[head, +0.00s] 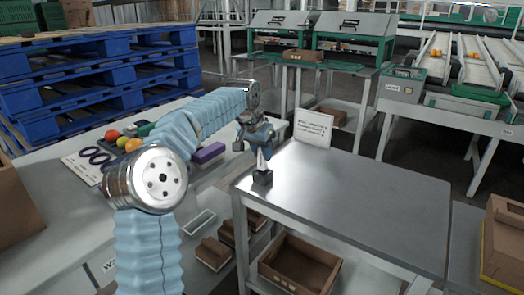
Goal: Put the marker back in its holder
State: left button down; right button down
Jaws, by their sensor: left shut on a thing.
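The holder (263,178) is a small dark block at the left edge of the grey metal table. My left arm reaches in from the lower left, and my left gripper (262,150) points down directly above the holder. It is shut on the marker (262,160), a slim pale upright shape whose lower end meets the top of the holder in the picture. I cannot tell whether its tip is inside the holder or just over it. The gripper hides the marker's upper part. My right gripper is out of view.
The metal table (350,205) is bare right of the holder. A white sign (312,130) stands at its back edge. A left bench holds a purple block (208,153) and tomatoes (133,145). Cardboard boxes (300,262) lie below; blue pallets (90,85) stand behind left.

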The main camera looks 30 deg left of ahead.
pick_arm(q)
jog(key=shift+f+b, duration=0.55)
jog(key=shift+f, duration=0.35)
jog(key=c, duration=0.8)
grip_release()
jog(key=c, duration=0.3)
notch_tip(320, 180, up, 3)
jog(key=p, duration=0.2)
jog(key=shift+f+p, duration=0.1)
jog(key=shift+p, duration=0.3)
notch_tip(320, 180, up, 2)
jog(key=shift+r+p, duration=0.1)
jog(key=shift+p, duration=0.6)
jog(key=shift+r, duration=1)
